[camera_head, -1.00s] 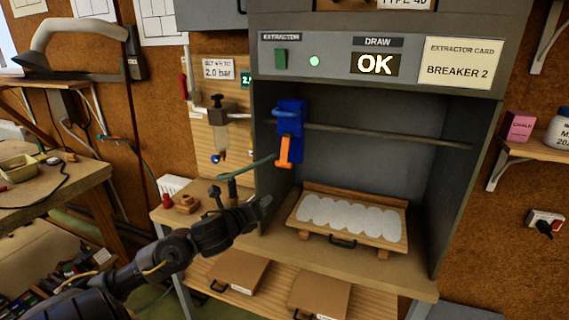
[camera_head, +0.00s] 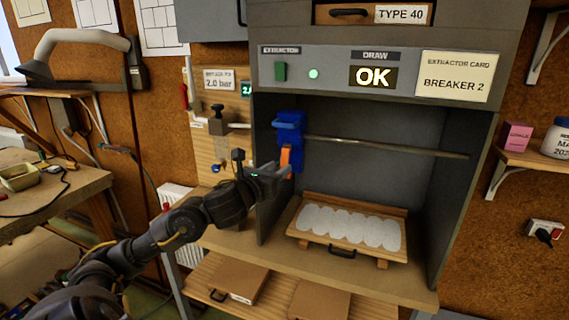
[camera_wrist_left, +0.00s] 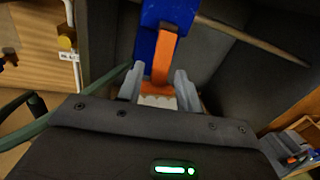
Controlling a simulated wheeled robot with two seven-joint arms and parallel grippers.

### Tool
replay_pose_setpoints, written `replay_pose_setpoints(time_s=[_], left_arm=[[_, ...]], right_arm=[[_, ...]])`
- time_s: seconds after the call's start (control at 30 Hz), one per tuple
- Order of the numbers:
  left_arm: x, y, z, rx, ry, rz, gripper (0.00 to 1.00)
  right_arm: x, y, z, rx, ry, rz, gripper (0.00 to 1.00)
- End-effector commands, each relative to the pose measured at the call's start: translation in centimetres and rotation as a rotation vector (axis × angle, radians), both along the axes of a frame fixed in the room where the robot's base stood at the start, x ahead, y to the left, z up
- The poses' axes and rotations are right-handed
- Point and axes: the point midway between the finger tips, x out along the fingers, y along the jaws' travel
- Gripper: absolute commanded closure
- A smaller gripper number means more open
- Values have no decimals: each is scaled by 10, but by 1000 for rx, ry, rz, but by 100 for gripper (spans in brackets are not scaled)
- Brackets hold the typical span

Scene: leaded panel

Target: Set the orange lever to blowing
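The orange lever (camera_head: 285,159) hangs down from a blue blasting tool (camera_head: 290,136) mounted on a rod inside the grey cabinet's left side. In the left wrist view the orange lever (camera_wrist_left: 163,60) lies between the two grey fingers, below the blue body (camera_wrist_left: 168,14). My left gripper (camera_head: 282,170) is at the lever, coming from the lower left. In the left wrist view my left gripper (camera_wrist_left: 160,84) has its fingers apart, with gaps on both sides of the lever. My right gripper is in neither view.
A wooden tray (camera_head: 298,235) with a white scalloped panel sits on the cabinet floor below the tool. The horizontal rod (camera_head: 400,147) crosses the cabinet. The cabinet's left wall (camera_head: 266,190) is close to my left gripper. The draw display (camera_head: 373,76) reads OK.

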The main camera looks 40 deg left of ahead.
Motion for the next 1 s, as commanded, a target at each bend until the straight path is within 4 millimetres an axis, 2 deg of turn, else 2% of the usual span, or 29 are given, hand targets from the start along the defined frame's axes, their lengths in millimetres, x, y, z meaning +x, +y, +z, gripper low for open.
replay_pose_setpoints(time_s=[0.1,0.3,0.63,0.9,1.0], left_arm=[[19,2,3,-5,-1,0,65],[37,5,1,-2,1,-1,65],[40,5,0,1,0,-2,65],[40,5,0,0,0,-2,99],[40,5,0,0,0,-2,100]], right_arm=[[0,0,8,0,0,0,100],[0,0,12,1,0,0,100],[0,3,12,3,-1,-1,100],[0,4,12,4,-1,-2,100],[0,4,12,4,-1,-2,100]])
